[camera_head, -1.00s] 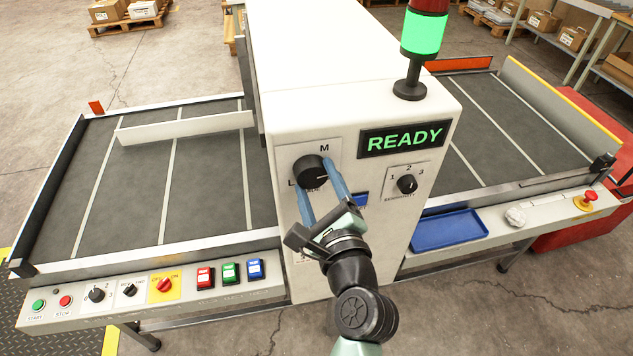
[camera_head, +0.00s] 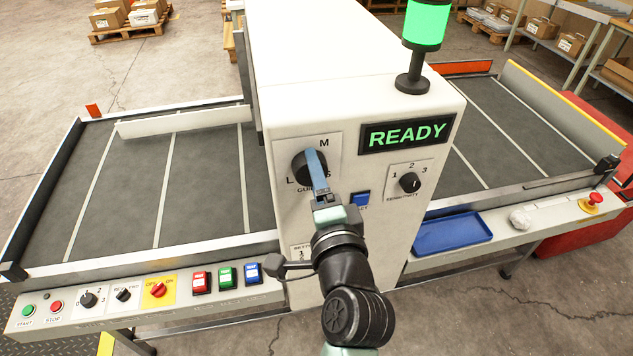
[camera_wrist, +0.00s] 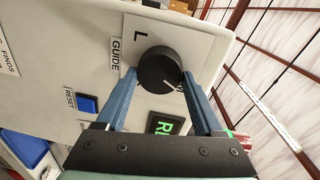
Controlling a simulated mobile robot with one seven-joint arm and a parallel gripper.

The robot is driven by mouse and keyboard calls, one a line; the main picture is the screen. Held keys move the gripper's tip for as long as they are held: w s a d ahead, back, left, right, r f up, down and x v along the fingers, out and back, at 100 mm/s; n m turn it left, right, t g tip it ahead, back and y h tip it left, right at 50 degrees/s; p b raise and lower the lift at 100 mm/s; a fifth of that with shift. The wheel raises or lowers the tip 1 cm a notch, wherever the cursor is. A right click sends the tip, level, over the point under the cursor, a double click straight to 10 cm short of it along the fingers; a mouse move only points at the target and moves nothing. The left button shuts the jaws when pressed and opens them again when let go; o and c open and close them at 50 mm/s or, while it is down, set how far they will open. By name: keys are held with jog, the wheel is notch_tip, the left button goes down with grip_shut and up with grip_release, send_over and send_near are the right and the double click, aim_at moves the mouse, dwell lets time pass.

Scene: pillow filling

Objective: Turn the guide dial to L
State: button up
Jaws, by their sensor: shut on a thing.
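The black guide dial (camera_head: 300,166) is on the white machine's front panel, with M above it, L at its lower left and S at its lower right. My gripper (camera_head: 315,155) reaches it from below; one blue finger covers the dial's right part in the head view. In the wrist view the dial (camera_wrist: 158,66) sits between the two blue fingers of my gripper (camera_wrist: 160,75), which is shut on it. The dial's white mark (camera_wrist: 174,87) points away from the letter L (camera_wrist: 137,36), towards the lower right of that view.
The READY display (camera_head: 405,133) and the sensitivity knob (camera_head: 410,182) are right of the dial. A blue reset button (camera_head: 360,199) is close to my gripper's right. Conveyor belts (camera_head: 130,190) lie on both sides. A blue tray (camera_head: 452,232) is on the right ledge.

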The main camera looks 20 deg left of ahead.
jog(key=n+b, duration=0.6)
jog(key=n, duration=0.2)
jog(key=n+t+b, duration=0.1)
jog(key=n+b, duration=0.5)
jog(key=n, duration=0.2)
jog(key=n+b, duration=0.7)
jog(key=n, duration=0.1)
jog(key=shift+s+a+f+t, duration=0.25)
jog(key=shift+a+t, duration=0.05)
jog(key=n+b, duration=0.4)
jog(key=n, duration=0.1)
jog(key=shift+f+y, duration=0.1)
jog(key=shift+y, duration=0.3)
jog(key=shift+n+b, duration=1.2)
jog(key=shift+n, duration=0.5)
jog(key=o, duration=1.4)
jog(key=shift+a, duration=0.1)
jog(key=shift+c, duration=0.2)
